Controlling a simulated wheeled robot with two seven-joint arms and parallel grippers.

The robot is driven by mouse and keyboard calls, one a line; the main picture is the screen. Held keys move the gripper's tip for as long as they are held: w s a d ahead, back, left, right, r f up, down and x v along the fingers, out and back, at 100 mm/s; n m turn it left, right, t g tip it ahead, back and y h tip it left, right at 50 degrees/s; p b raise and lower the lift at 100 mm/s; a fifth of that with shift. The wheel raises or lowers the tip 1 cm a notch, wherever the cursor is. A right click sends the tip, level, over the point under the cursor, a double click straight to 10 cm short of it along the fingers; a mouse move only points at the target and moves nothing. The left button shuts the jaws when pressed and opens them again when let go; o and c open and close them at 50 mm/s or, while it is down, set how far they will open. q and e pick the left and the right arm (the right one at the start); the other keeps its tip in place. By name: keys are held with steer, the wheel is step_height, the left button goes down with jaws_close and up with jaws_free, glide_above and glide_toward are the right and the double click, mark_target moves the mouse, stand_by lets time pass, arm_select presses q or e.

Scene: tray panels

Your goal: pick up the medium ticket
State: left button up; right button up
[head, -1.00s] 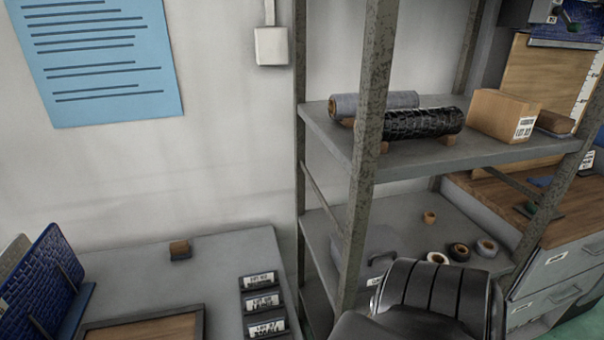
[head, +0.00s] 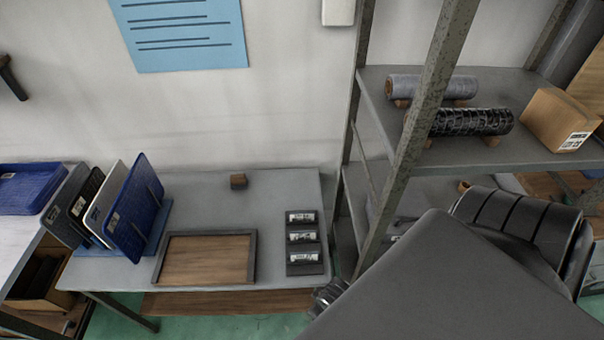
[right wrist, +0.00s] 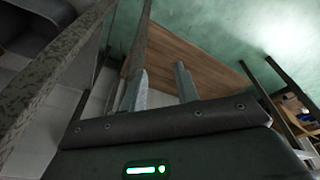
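A dark rack (head: 304,269) near the right end of the grey table holds three white-labelled tickets in a column: a back one (head: 301,217), a middle one (head: 302,236) and a front one (head: 305,258). Their print is too small to read, and I cannot tell which is the medium one. My right arm fills the lower right of the head view, and its gripper fingers are not clear there. In the right wrist view my right gripper (right wrist: 160,84) has its two fingers apart, with nothing between them. My left gripper is not in view.
A wooden-bottomed tray (head: 208,259) lies left of the rack. Upright blue and white panels (head: 135,210) stand at the left. A metal shelf post (head: 418,130) rises right of the table, close to my right arm.

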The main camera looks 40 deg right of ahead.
steer(key=w+d+r+m+p, duration=0.1)
steer(key=w+r+p, duration=0.15)
steer(key=r, duration=0.45)
steer(key=w+d+r+m+p, duration=0.1)
steer(key=r+p, duration=0.2)
steer(key=r, duration=0.5)
steer(key=w+d+r+m+g+p, duration=0.1)
steer(key=w+d+r+m, duration=0.1)
steer(key=w+d+m, duration=0.4)
steer(key=w+d+r+m+y+p, duration=0.1)
steer(key=w+d+r+m, duration=0.15)
steer(key=w+m, duration=0.65)
steer(key=w+d+r+m+g+p, duration=0.15)
steer(key=w+d+m, duration=0.35)
steer(key=m, duration=0.5)
steer(key=b, duration=0.3)
glide_above(302, 217)
steer(key=d, duration=0.1)
step_height(302, 217, down, 5)
steer(key=shift+d+f+n+t+b, duration=0.15)
steer(key=shift+f+n+t+b, duration=0.05)
steer(key=shift+n+t+b, duration=0.2)
steer(key=shift+f, duration=0.1)
